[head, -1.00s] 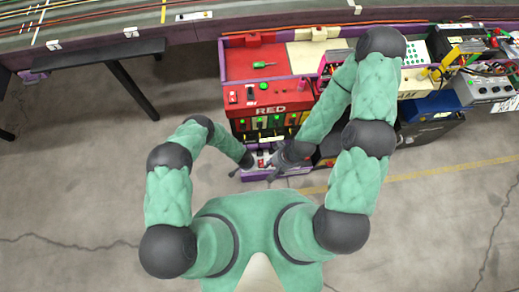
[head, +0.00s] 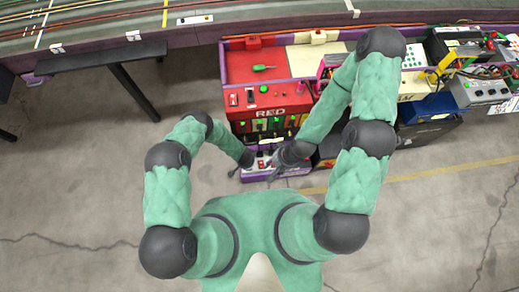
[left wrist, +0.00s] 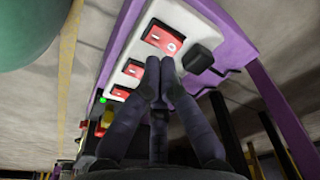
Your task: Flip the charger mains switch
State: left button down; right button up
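A white panel (left wrist: 190,20) on a purple frame carries several red rocker switches; in the left wrist view there is a top one (left wrist: 163,38), a middle one (left wrist: 133,70) and a lower one (left wrist: 120,92). A black plug or block (left wrist: 198,58) sits beside the top switch. I cannot tell which is the charger mains switch. My left gripper (left wrist: 160,68) is shut and empty, its tips over the panel between the red switches and the black block; contact is unclear. In the head view my left gripper (head: 240,169) and right gripper (head: 275,171) are at the low purple unit (head: 290,172).
A cluttered bench with cables and boxes lies to the right. A black-legged table (head: 100,60) stands left. Floor between is clear.

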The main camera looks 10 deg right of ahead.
pick_arm(q)
jog(key=shift+r+p, duration=0.7)
jog(key=shift+r, duration=0.9)
pick_arm(e)
jog(key=shift+r, duration=0.8)
